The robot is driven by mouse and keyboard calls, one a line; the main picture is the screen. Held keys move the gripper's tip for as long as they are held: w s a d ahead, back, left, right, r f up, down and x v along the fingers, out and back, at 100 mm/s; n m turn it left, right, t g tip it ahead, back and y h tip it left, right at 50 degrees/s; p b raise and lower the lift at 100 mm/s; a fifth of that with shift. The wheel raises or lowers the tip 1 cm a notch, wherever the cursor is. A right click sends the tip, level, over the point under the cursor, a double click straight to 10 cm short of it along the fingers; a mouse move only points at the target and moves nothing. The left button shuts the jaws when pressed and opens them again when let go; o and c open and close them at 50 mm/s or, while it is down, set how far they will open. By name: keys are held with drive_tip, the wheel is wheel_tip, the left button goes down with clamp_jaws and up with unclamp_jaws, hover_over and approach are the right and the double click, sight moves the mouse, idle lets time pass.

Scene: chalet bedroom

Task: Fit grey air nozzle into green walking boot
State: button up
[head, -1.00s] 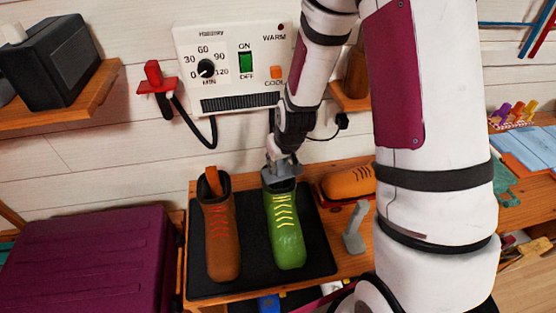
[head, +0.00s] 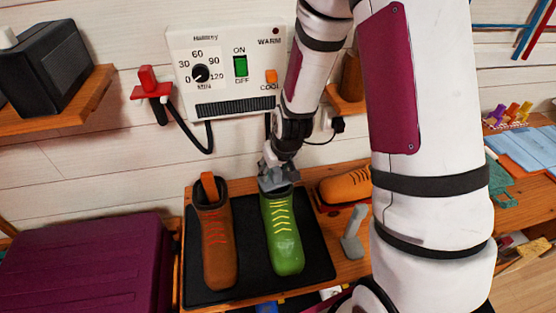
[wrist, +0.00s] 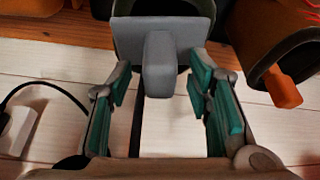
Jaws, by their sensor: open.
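The green walking boot (head: 284,240) stands on a black mat (head: 311,265), toe toward me. The grey air nozzle (head: 279,184) is at the boot's top opening, seemingly tilted; how deep it sits is hidden. In the wrist view, the nozzle's flat plate and stem (wrist: 158,62) show in front of the dark opening. My gripper (wrist: 160,78) is open, its teal-padded fingers on either side of the stem with gaps. In the head view, my gripper (head: 278,165) is just above the boot.
A brown boot (head: 216,245) with an orange tab stands close on the left. An orange shoe (head: 345,185) and another grey piece (head: 354,232) are on the right. The white dryer panel (head: 225,75) is on the wall behind, with a red-bracketed holder (head: 150,85) and cable.

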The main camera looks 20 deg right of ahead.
drive_tip(key=v, duration=1.1)
drive_tip(key=shift+r, duration=0.2)
drive_tip(key=s+a+r, duration=0.2)
drive_tip(key=s+r, duration=1.5)
drive_tip(key=s, duration=0.4)
drive_tip(key=shift+a, duration=0.2)
drive_tip(key=shift+o, duration=0.3)
